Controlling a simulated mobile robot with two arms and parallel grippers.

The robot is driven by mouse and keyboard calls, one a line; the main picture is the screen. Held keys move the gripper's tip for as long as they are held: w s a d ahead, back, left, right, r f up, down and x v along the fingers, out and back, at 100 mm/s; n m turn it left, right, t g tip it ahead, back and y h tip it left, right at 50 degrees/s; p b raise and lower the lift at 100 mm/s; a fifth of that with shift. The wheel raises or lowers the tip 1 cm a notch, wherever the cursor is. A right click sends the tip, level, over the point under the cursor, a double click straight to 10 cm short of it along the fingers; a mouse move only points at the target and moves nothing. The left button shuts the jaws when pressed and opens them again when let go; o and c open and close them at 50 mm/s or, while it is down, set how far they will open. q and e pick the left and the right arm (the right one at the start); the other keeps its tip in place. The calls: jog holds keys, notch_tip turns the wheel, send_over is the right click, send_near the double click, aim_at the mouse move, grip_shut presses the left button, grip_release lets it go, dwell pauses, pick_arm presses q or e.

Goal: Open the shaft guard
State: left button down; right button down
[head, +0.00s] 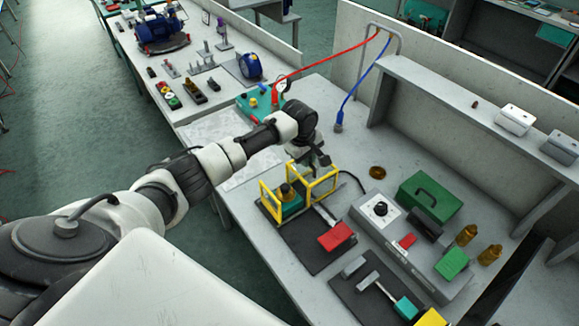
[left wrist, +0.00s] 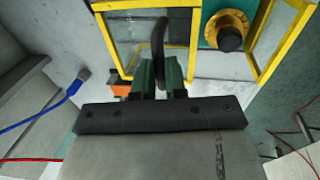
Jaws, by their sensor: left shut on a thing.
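The shaft guard (head: 322,184) is a yellow frame with clear panels on a dark base plate. It stands around a teal unit with a brass-coloured and black top (head: 287,192). My left gripper (head: 318,158) is at the guard's far side; its fingertips are hard to make out there. In the left wrist view the yellow frame (left wrist: 148,4) fills the top, and the fingers of my left gripper (left wrist: 162,74) are shut on a black curved handle (left wrist: 159,40) in front of a clear panel. I cannot tell how far the guard stands open. My right gripper is not in view.
A red block (head: 337,237) lies at the right front of the guard. A grey control box (head: 380,210) and a green case (head: 430,197) stand to the right. A blue hose (head: 360,87) and a red hose (head: 325,64) hang behind. The bench left of the guard is clear.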

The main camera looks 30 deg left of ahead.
aim_at(316, 164)
pick_arm(q)
jog(key=shift+w+d+b, duration=0.15)
jog(key=shift+w+d, duration=0.15)
jog(key=shift+w, duration=0.45)
jog(key=shift+w+d+b, duration=0.15)
jog(key=shift+w+d, duration=0.1)
jog(key=shift+w, duration=0.45)
jog(key=c, duration=1.2)
grip_release()
jog(key=shift+s, duration=0.1)
jog(key=shift+o, duration=0.2)
notch_tip(316, 164, up, 11)
jog(key=s+b, duration=0.1)
jog(key=s, duration=0.1)
jog(key=shift+a+f, duration=0.15)
jog(key=shift+a, duration=0.3)
